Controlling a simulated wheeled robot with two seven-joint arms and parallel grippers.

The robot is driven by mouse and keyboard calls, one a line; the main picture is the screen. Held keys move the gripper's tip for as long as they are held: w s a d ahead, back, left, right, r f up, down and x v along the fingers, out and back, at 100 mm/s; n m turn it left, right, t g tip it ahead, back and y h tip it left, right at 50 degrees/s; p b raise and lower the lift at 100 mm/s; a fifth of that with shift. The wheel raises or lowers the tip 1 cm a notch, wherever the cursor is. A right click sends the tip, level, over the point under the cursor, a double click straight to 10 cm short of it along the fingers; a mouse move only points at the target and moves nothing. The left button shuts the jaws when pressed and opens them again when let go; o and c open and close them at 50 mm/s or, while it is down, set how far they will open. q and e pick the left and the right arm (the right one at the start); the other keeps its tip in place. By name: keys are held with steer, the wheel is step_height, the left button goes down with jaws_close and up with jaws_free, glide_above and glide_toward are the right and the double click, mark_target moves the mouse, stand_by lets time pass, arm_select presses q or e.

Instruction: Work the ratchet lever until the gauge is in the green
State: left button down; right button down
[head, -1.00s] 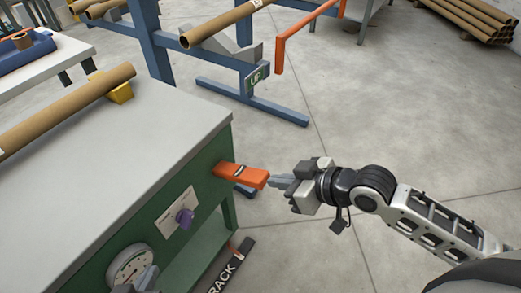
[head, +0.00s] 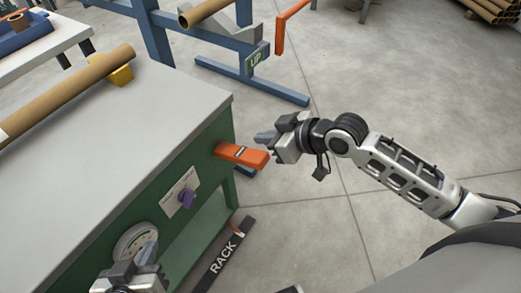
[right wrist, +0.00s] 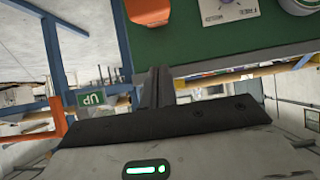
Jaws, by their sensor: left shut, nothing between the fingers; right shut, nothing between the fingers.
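The orange ratchet lever (head: 241,155) sticks out from the right end of the green cabinet's front. It also shows at the top of the right wrist view (right wrist: 148,10). My right gripper (head: 263,137) is shut and empty, its fingertips just above the lever's outer end in the head view, apparently apart from it. Its closed fingers (right wrist: 155,86) show below the lever in the right wrist view. The round gauge (head: 128,240) is on the cabinet front, lower left. My left gripper (head: 149,252) is shut in front of it and covers part of the dial; the needle cannot be read.
A plate with a purple knob (head: 187,198) sits between gauge and lever. A cardboard tube (head: 70,95) lies on the bench top (head: 130,125). A black RACK bar (head: 222,257) is low beside the cabinet.

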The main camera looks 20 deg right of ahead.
mark_target(260, 156)
steer(key=x, duration=0.4)
steer(key=shift+r, duration=0.1)
steer(key=f, duration=0.1)
steer(key=s+f, duration=0.1)
steer(key=shift+s+d+f+b, duration=0.1)
steer(key=shift+d+f+b, duration=0.15)
steer(key=shift+d+b, duration=0.15)
arm_select(q)
steer(key=shift+f, duration=0.2)
arm_select(e)
steer(key=shift+s+d+f, duration=0.15)
steer(key=shift+f, duration=0.4)
